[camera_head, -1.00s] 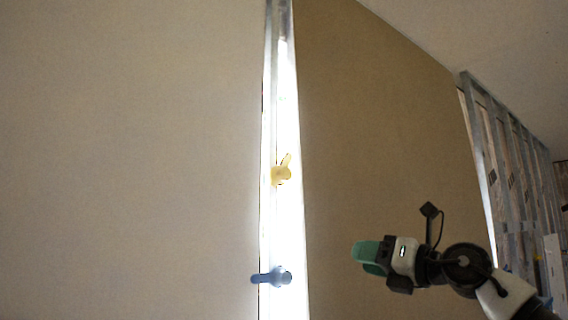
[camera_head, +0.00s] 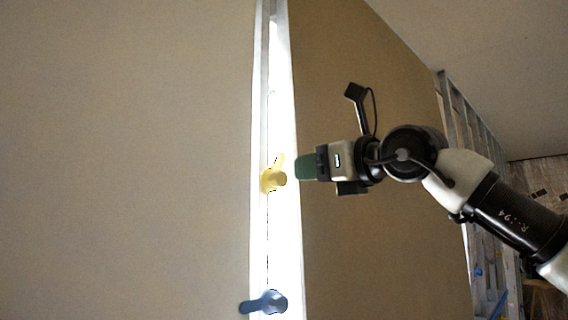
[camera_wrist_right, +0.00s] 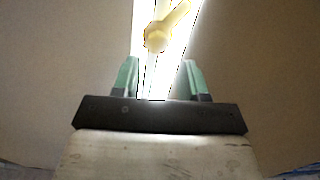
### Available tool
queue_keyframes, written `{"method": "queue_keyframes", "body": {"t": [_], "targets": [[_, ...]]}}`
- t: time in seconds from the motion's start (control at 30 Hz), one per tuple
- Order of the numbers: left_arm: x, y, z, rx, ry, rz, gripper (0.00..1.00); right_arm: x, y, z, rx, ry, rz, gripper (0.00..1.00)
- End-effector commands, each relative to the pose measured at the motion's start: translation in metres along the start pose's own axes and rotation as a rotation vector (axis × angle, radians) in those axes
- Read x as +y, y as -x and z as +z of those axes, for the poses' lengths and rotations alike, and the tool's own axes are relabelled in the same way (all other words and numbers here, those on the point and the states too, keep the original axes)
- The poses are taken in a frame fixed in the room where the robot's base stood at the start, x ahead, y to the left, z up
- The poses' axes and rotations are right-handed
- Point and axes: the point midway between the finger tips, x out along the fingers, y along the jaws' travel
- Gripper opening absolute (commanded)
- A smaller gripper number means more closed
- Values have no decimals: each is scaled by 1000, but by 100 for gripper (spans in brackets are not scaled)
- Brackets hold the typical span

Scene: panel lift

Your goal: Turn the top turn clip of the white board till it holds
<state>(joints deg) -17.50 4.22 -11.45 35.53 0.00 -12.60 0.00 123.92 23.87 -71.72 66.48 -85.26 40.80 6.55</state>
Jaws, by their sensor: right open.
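The white board (camera_head: 120,160) stands upright and fills the left of the head view. The yellow turn clip (camera_head: 273,179) sits on the bright strip at the board's right edge, its handle pointing up and slightly right, not over the board. A blue turn clip (camera_head: 264,303) lies lower, its handle pointing left over the board's edge. My right gripper (camera_head: 299,167) is just right of the yellow clip, apart from it. In the right wrist view its green fingers (camera_wrist_right: 159,78) are spread and empty, with the yellow clip (camera_wrist_right: 157,38) beyond them. My left gripper is not in view.
A brown panel (camera_head: 370,150) stands right of the bright gap (camera_head: 285,110), behind my right arm. Metal studs (camera_head: 460,120) stand farther right. The space in front of the strip is clear apart from the clips.

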Motion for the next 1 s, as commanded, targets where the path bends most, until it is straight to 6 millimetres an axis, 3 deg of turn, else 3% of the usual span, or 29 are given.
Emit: {"method": "queue_keyframes", "body": {"t": [0.03, 0.13, 0.3, 0.5, 0.77, 1.0], "targets": [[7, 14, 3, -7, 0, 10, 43, 1, -13, 5, 6, -1, 4, 43], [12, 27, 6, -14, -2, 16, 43, 1, -32, 5, 6, -1, 3, 43], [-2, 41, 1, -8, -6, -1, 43, 1, -56, 3, 5, -1, 3, 43], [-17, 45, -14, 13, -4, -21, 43, 0, -67, 0, 2, -2, 2, 43], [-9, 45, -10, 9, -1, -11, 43, 1, -68, -2, 2, -1, 2, 43], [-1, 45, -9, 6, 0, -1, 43, 1, -67, -1, 2, -1, 2, 9]]}}
